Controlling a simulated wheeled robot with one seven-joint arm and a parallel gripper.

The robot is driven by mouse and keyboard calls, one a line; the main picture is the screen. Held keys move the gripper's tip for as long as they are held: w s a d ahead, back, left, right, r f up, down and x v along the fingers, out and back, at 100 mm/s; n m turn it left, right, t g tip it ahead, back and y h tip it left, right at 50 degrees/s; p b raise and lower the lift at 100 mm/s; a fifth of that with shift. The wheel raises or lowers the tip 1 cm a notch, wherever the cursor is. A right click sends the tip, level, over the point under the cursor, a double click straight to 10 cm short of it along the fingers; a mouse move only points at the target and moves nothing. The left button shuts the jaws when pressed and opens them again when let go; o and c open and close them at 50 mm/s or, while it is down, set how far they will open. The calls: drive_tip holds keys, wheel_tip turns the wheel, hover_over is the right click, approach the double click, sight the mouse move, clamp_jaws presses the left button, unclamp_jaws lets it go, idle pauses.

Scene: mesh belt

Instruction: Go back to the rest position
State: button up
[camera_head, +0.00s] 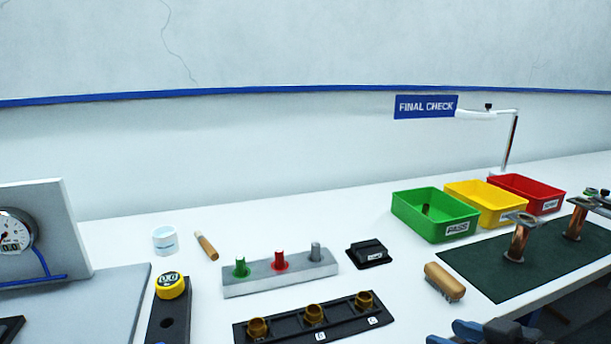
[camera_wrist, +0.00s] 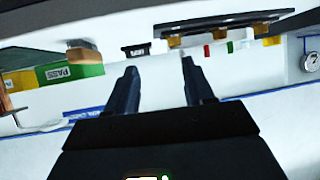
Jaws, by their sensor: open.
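My gripper (camera_head: 452,334) shows only in part at the bottom right edge of the head view, in front of the green mat. In the wrist view my gripper (camera_wrist: 159,62) has its two dark fingers wide apart, with nothing between them. The wrist view is turned over, with the bench along the top and the wall below. No marker for a rest position shows.
A black rack (camera_head: 335,316) with brass cups and a wooden brush (camera_head: 444,281) lie near my gripper. Green (camera_head: 398,213), yellow (camera_head: 487,208) and red bins stand behind the mat (camera_head: 483,277), which bears copper parts. A gauge panel (camera_head: 70,232) stands at left.

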drive_tip(key=s+d+f+m+t+h, duration=0.1)
drive_tip(key=s+f+m+h, duration=0.1)
drive_tip(key=s+f, duration=0.5)
drive_tip(key=s+f+m+h, duration=0.2)
drive_tip(key=s+f+h, duration=0.1)
drive_tip(key=s, duration=0.8)
drive_tip(key=s+r+t, duration=0.1)
drive_tip(key=s+r, duration=0.1)
drive_tip(key=s, duration=0.4)
drive_tip(key=s+a+r+t, duration=0.1)
drive_tip(key=s+r, duration=0.2)
drive_tip(key=s, duration=0.3)
drive_tip(key=s+a+r+m, duration=0.1)
drive_tip(key=s+r, duration=0.2)
drive_tip(key=s, duration=0.4)
drive_tip(key=shift+t, duration=0.4)
